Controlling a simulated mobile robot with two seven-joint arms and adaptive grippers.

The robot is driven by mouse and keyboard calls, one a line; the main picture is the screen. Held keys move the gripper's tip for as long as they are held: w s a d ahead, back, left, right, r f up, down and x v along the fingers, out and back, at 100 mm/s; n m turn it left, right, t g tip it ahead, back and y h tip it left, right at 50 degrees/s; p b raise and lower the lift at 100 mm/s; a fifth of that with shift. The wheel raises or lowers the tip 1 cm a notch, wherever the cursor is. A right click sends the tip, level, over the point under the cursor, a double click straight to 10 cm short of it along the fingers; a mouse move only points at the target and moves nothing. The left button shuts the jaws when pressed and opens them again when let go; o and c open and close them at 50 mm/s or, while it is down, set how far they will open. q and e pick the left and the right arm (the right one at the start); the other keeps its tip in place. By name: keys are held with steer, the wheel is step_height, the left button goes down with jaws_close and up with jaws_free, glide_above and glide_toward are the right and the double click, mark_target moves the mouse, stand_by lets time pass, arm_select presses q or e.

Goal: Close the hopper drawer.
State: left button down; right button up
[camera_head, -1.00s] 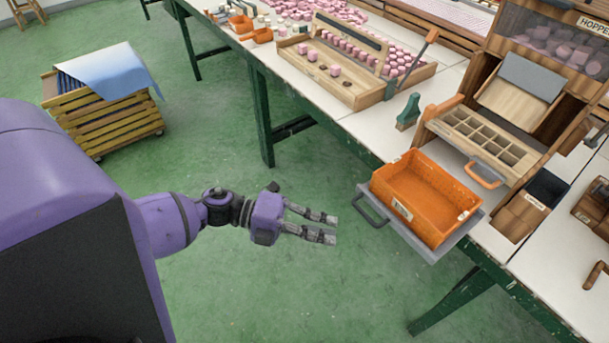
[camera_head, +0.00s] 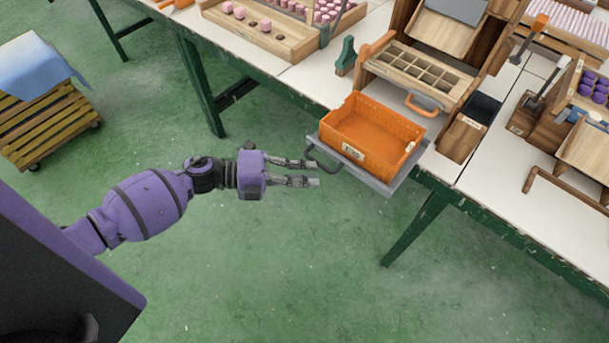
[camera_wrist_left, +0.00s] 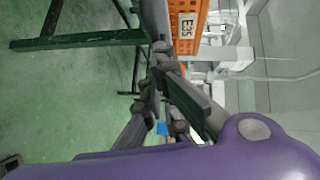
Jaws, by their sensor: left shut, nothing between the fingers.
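A wooden drawer with a grid of empty compartments (camera_head: 420,67) stands out from the front of the wooden hopper unit (camera_head: 452,35) on the table. It has an orange handle (camera_head: 424,105) at its front. Below and in front of it, a grey pull-out tray (camera_head: 376,183) juts over the table edge with an orange bin (camera_head: 365,150) on it. My left gripper (camera_head: 316,173) is shut and empty, just left of the tray's dark handle (camera_head: 322,162); I cannot tell whether they touch. The orange bin's label shows in the left wrist view (camera_wrist_left: 187,26). My right gripper is out of view.
The white-topped table (camera_head: 505,180) has green legs. A green stand (camera_head: 345,56) and a wooden tray of pink pieces (camera_head: 262,42) lie left of the hopper unit. A slatted crate (camera_head: 45,120) stands on the floor. The green floor below my arm is clear.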

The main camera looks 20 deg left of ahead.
mark_target(353, 131)
arm_select(q)
steer(key=w+d+b, duration=0.2)
steer(key=w, duration=0.3)
steer(key=w+d+b, duration=0.1)
steer(key=w+d, duration=0.1)
steer(key=w, duration=0.4)
steer(key=w+d+b, duration=0.2)
steer(key=w, duration=0.4)
steer(key=shift+w+d+f+b, duration=0.1)
steer(key=shift+w+d+b, duration=0.05)
steer(key=shift+w+b, duration=0.15)
steer(key=shift+w+d, duration=0.1)
steer(key=shift+w, duration=0.1)
steer(key=shift+r, duration=0.2)
